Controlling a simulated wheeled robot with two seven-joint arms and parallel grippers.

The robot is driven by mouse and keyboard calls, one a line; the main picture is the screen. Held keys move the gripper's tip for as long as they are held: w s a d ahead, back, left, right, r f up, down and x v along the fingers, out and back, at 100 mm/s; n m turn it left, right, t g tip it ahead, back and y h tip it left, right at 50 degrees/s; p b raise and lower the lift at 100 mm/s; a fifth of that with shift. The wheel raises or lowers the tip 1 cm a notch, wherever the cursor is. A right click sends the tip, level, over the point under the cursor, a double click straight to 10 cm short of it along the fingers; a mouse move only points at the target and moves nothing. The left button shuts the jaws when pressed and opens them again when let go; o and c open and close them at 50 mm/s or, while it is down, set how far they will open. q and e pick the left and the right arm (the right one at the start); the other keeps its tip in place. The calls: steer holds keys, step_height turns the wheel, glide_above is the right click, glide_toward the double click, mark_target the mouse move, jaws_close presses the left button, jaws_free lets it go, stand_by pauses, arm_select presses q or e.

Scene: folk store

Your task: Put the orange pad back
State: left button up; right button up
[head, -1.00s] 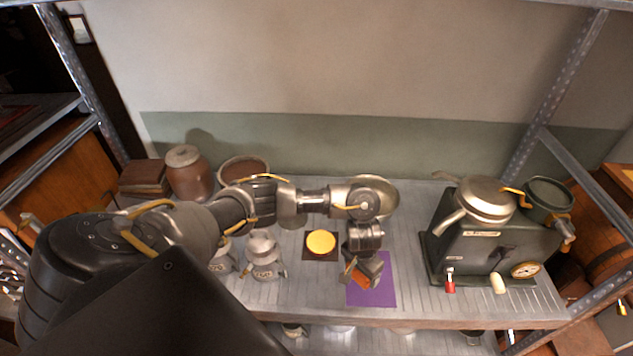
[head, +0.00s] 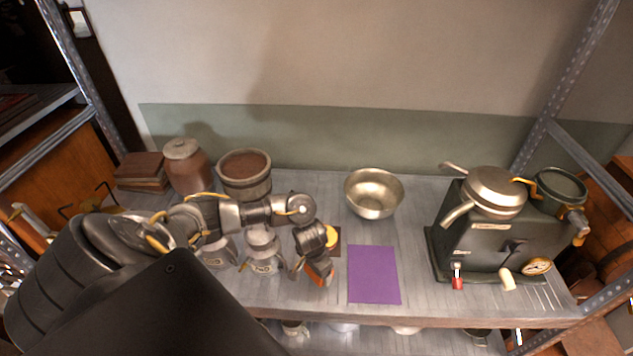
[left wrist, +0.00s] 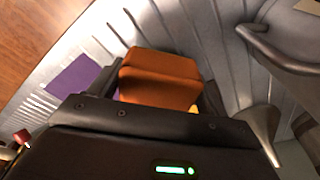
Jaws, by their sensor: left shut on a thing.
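My left gripper (head: 319,276) is shut on the orange pad and holds it above the shelf, between a grey pot and the purple mat. The orange pad (left wrist: 160,78) shows as a block between the fingers in the left wrist view; in the head view only orange slivers show. The purple mat (head: 374,276) lies flat and bare to the right of the gripper; it also shows in the left wrist view (left wrist: 76,80). A yellow round pad (head: 331,237) on a dark brown square is partly hidden behind the gripper. My right gripper is not in view.
A metal bowl (head: 374,192) stands behind the mat. A dark green machine (head: 497,247) with pans on top stands at the right. Two grey pots, a wooden bucket (head: 245,177) and a brown jar (head: 187,168) stand at the left. Free shelf lies around the mat.

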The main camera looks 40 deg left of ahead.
arm_select(q)
steer(key=shift+f, duration=1.5)
steer(key=shift+f, duration=0.1)
steer(key=o, duration=1)
steer(key=shift+c, duration=0.2)
steer(key=r+p, duration=0.1)
steer(key=r, duration=0.3)
steer(key=s+r+p, duration=0.1)
steer(key=r, duration=0.3)
steer(key=r+p, duration=0.2)
steer(key=r, duration=0.2)
steer(key=shift+s+r, duration=0.15)
steer(key=shift+s, duration=0.05)
